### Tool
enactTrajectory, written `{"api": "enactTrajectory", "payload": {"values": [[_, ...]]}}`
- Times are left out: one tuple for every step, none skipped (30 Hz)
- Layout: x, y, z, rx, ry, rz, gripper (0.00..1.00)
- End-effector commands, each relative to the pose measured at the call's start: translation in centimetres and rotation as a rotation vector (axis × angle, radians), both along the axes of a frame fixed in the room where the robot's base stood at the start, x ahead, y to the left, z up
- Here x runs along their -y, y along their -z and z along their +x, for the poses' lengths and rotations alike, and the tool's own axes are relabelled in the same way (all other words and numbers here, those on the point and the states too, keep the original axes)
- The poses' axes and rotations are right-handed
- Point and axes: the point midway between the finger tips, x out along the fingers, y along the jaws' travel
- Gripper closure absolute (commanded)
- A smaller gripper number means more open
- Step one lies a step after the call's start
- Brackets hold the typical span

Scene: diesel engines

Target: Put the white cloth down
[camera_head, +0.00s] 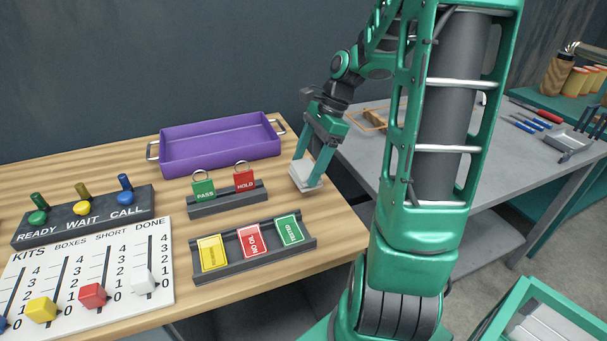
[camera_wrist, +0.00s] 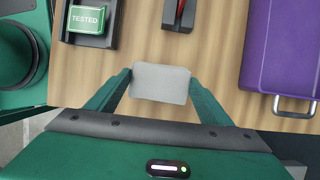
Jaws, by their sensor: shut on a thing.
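The white cloth (camera_head: 306,176) is a small pale folded block at the right end of the wooden table. My gripper (camera_head: 317,165) is shut on it, with a finger on each side. In the wrist view the white cloth (camera_wrist: 161,83) sits between the two fingertips of my gripper (camera_wrist: 160,88), with bare wood around it. I cannot tell whether its underside touches the table.
A purple tray (camera_head: 220,146) stands at the back. The wooden table's (camera_head: 335,236) right edge is close. A grey table (camera_head: 375,160) stands beyond.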

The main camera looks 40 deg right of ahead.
Motion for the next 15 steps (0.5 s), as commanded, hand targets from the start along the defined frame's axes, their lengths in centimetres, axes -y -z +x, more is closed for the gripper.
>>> {"api": "enactTrajectory", "payload": {"values": [[-0.1,0.5,0.0,-0.001,-0.001,0.002,0.44],[-0.1,0.8,0.0,-0.001,-0.002,0.002,0.44],[-0.1,1.3,0.0,-0.001,-0.001,0.002,0.44],[-0.1,1.7,-0.1,-0.002,0.0,0.003,0.44],[-0.1,2.2,0.0,-0.002,-0.001,0.004,0.44],[-0.2,2.7,-0.1,-0.001,-0.002,0.004,0.44],[-0.1,3.0,-0.1,-0.002,-0.001,0.003,0.44],[-0.1,3.2,0.0,-0.001,-0.001,0.001,0.44],[-0.1,3.3,0.0,0.0,-0.001,0.001,0.44],[-0.1,3.3,0.0,0.0,-0.001,0.0,0.44],[-0.1,3.3,0.0,0.0,-0.001,0.0,0.44],[-0.1,3.3,0.0,0.0,-0.001,0.0,0.44],[-0.1,3.3,0.0,0.0,-0.001,0.0,0.44],[-0.1,3.3,0.0,0.0,-0.001,0.0,0.44],[-0.1,3.3,0.0,0.0,-0.001,0.0,0.17]]}}
